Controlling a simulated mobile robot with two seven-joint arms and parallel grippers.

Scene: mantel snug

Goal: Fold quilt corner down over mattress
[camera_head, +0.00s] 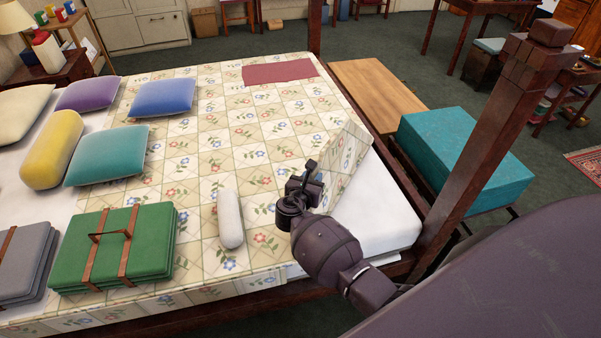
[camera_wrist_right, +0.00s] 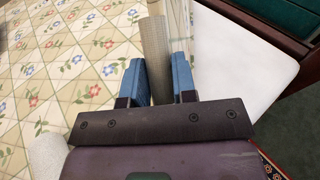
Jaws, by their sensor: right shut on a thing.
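The floral quilt (camera_head: 270,172) covers most of the bed; it also fills the left of the right wrist view (camera_wrist_right: 65,75). Its near right corner is raised as a standing flap (camera_head: 343,165). Below and right of the flap, the white mattress (camera_head: 378,212) is bare; its edge also shows in the right wrist view (camera_wrist_right: 235,70). My right gripper (camera_head: 312,175) is beside the flap. In the right wrist view, the gripper's blue fingers (camera_wrist_right: 158,82) are on both sides of a quilt fold (camera_wrist_right: 153,45) and hold it. My left gripper is not in view.
A white bolster (camera_head: 230,219) lies on the quilt just left of my right gripper. Green folded cushions (camera_head: 115,248) are strapped together further left, with several pillows behind. A dark bedpost (camera_head: 497,125) stands right of the mattress. A teal box (camera_head: 465,155) is beyond it.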

